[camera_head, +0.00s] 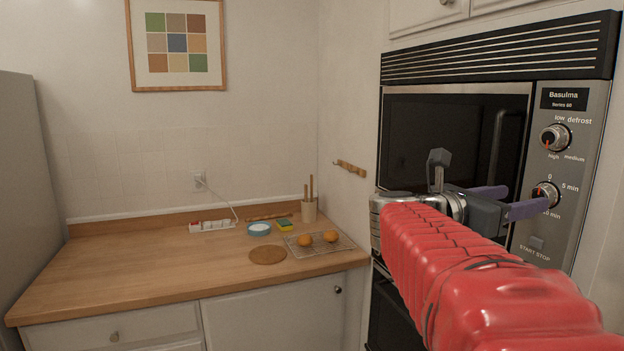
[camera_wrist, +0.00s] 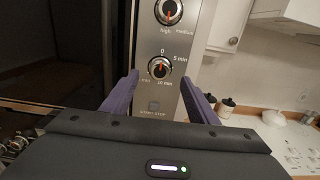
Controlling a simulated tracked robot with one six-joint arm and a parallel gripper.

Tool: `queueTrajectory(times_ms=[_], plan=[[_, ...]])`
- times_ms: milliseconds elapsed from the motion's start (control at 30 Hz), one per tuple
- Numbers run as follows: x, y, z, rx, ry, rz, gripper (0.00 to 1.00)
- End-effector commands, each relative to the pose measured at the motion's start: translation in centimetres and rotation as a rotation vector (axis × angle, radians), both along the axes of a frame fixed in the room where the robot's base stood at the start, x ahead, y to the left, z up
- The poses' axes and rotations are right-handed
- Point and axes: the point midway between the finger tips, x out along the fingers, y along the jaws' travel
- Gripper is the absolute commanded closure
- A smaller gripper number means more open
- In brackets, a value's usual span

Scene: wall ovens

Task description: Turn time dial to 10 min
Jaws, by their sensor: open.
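The time dial (camera_head: 546,193) is a round metal knob on the microwave's right control panel, with 0 above it, 5 min at its upper right and a 10 min label below. It also shows in the wrist view (camera_wrist: 159,68), where its red mark seems to point up near 0; the exact angle is hard to tell. My gripper (camera_head: 527,197) is open, its two purple fingers pointing at the panel. In the wrist view the fingertips (camera_wrist: 160,78) stand left and right of the dial, with gaps on both sides. Contact with the dial cannot be seen.
The power dial (camera_head: 555,137) sits above the time dial, and the START STOP button (camera_head: 537,242) is below. The dark microwave door (camera_head: 450,135) with its vertical handle is to the left. A wooden counter (camera_head: 130,265) holds a rack with two orange items, farther left.

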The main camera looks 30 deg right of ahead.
Motion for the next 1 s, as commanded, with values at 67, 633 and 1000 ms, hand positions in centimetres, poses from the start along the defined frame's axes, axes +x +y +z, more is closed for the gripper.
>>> queueTrajectory(times_ms=[67, 633, 1000], plan=[[-0.3, -1.0, 0.0, 0.001, 0.000, -0.003, 0.46], [-1.1, -6.3, 0.0, 0.000, 0.000, -0.002, 0.46], [-1.1, -6.3, 0.0, 0.000, 0.000, -0.001, 0.53]])
